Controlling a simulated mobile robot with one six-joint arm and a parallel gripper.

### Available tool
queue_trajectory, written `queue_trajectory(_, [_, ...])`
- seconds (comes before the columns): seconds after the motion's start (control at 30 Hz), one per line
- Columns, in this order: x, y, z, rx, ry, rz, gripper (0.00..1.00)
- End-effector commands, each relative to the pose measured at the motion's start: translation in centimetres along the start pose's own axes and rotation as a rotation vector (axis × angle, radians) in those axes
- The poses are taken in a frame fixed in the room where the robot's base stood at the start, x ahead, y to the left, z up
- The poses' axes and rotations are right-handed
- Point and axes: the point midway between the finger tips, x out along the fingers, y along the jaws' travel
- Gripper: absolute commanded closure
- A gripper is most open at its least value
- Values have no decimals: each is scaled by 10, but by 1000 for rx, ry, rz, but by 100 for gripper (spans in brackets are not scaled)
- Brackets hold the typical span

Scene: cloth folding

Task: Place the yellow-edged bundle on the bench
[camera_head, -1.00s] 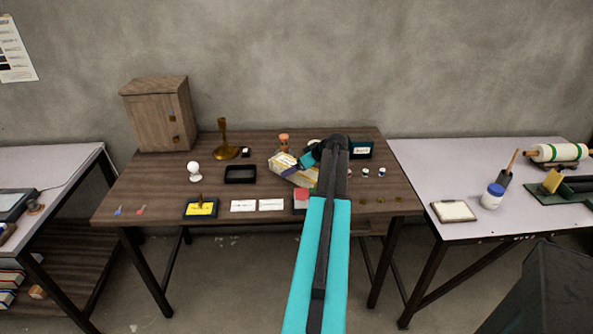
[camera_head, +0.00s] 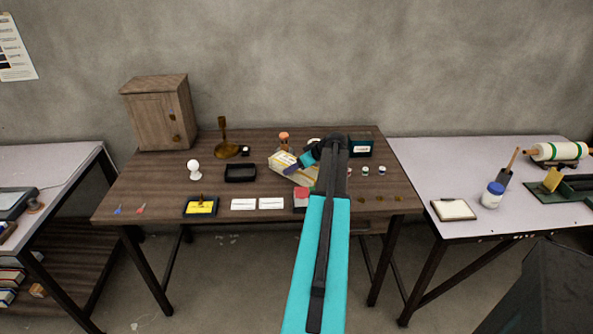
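The yellow-edged bundle (camera_head: 283,161), pale with yellow along its edges, is at the middle of the dark wooden table (camera_head: 150,180). It lies at a slant, and its right part is partly hidden by my arm. My gripper (camera_head: 298,164) is at the bundle's right side, touching or very close to it. The fingers are too small and covered to show whether they are open or shut on it. Light-topped benches stand at the right (camera_head: 420,170) and the left (camera_head: 60,165) of the wooden table.
A black tray (camera_head: 240,173), a brass stand (camera_head: 224,140), a white knob (camera_head: 194,170) and a wooden cabinet (camera_head: 158,115) are left of the bundle. White cards (camera_head: 243,204) lie in front. The right bench holds a clipboard (camera_head: 453,210) and a blue-lidded jar (camera_head: 492,195), with clear surface behind them.

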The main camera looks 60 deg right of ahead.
Motion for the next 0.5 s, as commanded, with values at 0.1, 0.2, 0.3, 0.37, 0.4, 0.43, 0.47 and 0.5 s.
queue_trajectory(0.1, [0, 0, -1, 0, 1, 0, 71])
queue_trajectory(0.2, [-1, 0, -1, 0, 1, 0, 71])
queue_trajectory(0.3, [-3, 0, -3, -1, 1, 0, 71])
queue_trajectory(0.37, [-4, 0, -5, -1, 1, 0, 71])
queue_trajectory(0.4, [-6, 0, -7, -1, 1, 0, 71])
queue_trajectory(0.43, [-8, 0, -8, -1, 2, 0, 71])
queue_trajectory(0.47, [-9, 0, -10, -1, 2, 0, 71])
queue_trajectory(0.5, [-12, 0, -13, -1, 2, 1, 71])
